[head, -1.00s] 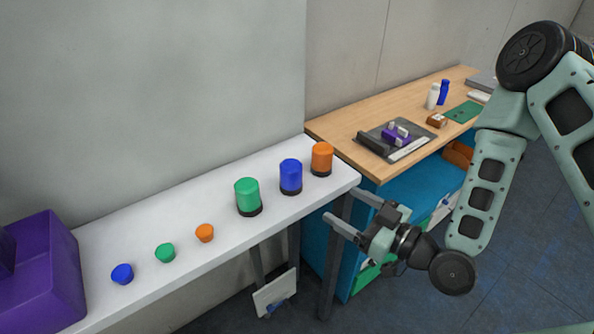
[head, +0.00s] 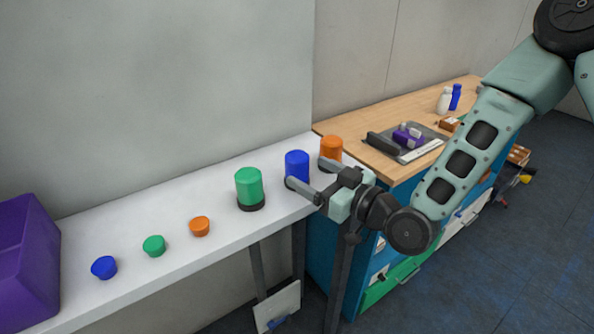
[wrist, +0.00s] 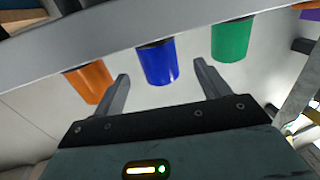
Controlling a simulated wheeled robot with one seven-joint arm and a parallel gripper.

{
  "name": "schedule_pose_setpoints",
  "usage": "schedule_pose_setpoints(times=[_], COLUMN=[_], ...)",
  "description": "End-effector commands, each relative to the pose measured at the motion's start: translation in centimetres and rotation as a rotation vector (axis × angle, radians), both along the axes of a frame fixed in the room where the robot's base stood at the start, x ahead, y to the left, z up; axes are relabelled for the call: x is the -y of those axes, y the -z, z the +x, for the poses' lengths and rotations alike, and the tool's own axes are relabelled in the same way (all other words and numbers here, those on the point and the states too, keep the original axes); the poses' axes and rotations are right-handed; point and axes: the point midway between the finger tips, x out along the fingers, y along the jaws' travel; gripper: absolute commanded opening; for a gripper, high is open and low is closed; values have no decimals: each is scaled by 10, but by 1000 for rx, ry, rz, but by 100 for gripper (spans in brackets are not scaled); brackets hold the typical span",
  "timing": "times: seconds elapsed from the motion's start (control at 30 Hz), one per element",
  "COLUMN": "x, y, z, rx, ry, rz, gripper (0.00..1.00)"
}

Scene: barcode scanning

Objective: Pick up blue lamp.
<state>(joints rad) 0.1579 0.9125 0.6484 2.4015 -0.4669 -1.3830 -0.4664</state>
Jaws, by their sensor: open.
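The blue lamp (head: 296,165) is an upright cylinder on the white table (head: 225,225), between a green lamp (head: 249,187) and an orange lamp (head: 331,148). My gripper (head: 303,176) is open at the table's right end. In the head view its fingers reach toward the blue lamp and hide its lower part. In the wrist view the blue lamp (wrist: 157,62) shows between and beyond the open fingers, with the orange lamp (wrist: 89,80) near the left finger and the green lamp (wrist: 231,40) beyond the right one. The jaws are empty.
Small blue (head: 104,267), green (head: 153,245) and orange (head: 200,226) pieces lie along the white table. A purple bin (head: 28,262) stands at its left end. A wooden desk (head: 400,178) with a dark tray is at the right. A wall rises behind the table.

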Motion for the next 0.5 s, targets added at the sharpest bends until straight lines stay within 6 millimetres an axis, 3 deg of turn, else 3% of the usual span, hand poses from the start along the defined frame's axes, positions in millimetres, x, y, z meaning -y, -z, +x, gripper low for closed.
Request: schedule_pose_setpoints(times=[0.5], x=[-40], y=[-3], z=[39], rx=[0], ry=[0], rz=[0], gripper=[75])
